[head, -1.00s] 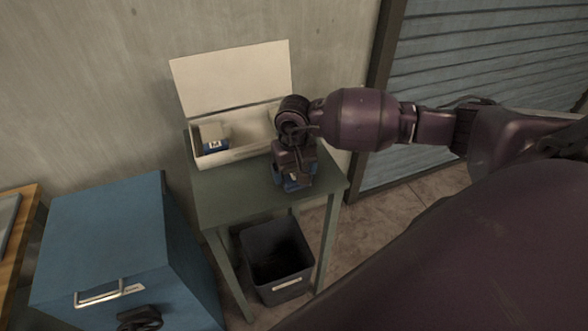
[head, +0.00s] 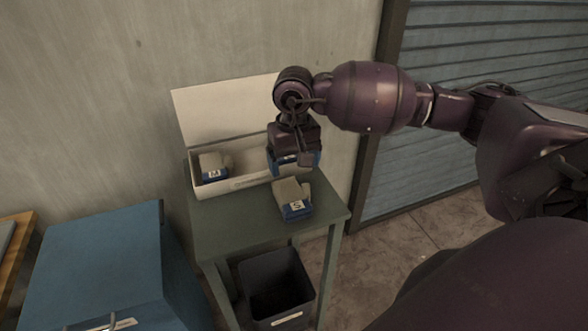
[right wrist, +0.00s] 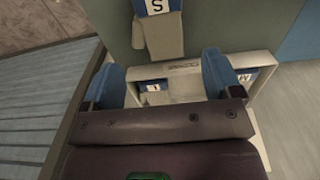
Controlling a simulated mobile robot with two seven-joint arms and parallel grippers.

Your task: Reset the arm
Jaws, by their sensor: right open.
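A beige and blue item marked S (head: 293,203) lies on the green table (head: 232,222). It also shows at the top of the right wrist view (right wrist: 157,22). My right gripper (head: 294,166) is above the table, behind the S item and in front of the box's right part. Its blue fingers are apart with nothing held between them in the right wrist view (right wrist: 162,80). The open white box (head: 240,183) stands at the table's back. A beige and blue item marked M (head: 213,168) sits in its left part. My left gripper is not in view.
A dark bin (head: 277,285) stands under the table. A blue cabinet (head: 100,260) is at the lower left. The box lid (head: 222,112) stands up near the wall. A slatted shutter (head: 480,60) is at the right. Another labelled item (right wrist: 153,86) shows inside the box.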

